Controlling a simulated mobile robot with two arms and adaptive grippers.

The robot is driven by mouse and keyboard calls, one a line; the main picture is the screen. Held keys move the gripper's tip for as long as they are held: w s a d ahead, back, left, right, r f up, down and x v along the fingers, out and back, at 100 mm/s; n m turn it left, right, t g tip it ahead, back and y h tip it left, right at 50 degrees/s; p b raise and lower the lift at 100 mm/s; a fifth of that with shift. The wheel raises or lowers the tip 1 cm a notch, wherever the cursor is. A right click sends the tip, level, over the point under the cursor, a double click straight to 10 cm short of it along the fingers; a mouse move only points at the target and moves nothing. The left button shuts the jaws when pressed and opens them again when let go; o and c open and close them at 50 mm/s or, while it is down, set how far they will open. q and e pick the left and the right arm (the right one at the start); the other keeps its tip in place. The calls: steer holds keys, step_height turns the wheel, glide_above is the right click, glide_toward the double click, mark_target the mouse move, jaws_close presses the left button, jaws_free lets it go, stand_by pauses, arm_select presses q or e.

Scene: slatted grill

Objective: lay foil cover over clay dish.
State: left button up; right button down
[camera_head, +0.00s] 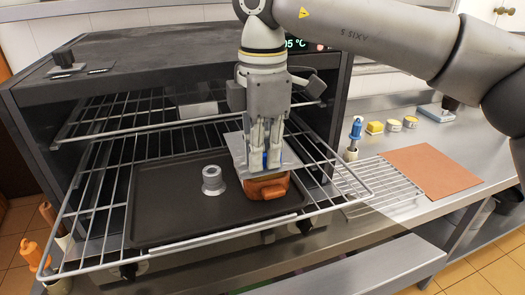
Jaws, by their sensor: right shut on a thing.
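The foil cover (237,147) is a flat grey sheet in the middle of the camera_head view. My right gripper (266,163) points down and is shut on the foil cover, with a bit of blue between its fingers. The clay dish (270,190) is orange-brown and sits on the right part of the dark tray (165,217). The foil cover is over the back of the dish and hides much of it; the dish's front shows. I cannot tell whether the cover touches the dish. My left gripper is not in view.
A small grey metal piece (212,181) stands on the tray left of the dish. The tray lies on a wire rack (97,210) drawn out of the oven (150,58). A brown mat (430,171) and a small wire rack (383,186) lie on the counter at right.

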steer(key=shift+f+b, duration=0.9)
steer(key=shift+f, duration=0.2)
steer(key=c, duration=1.5)
jaws_free()
steer(key=shift+r, duration=0.15)
steer(key=shift+r+p, duration=2.25)
steer(key=shift+r, duration=1.2)
steer(key=shift+f, duration=0.1)
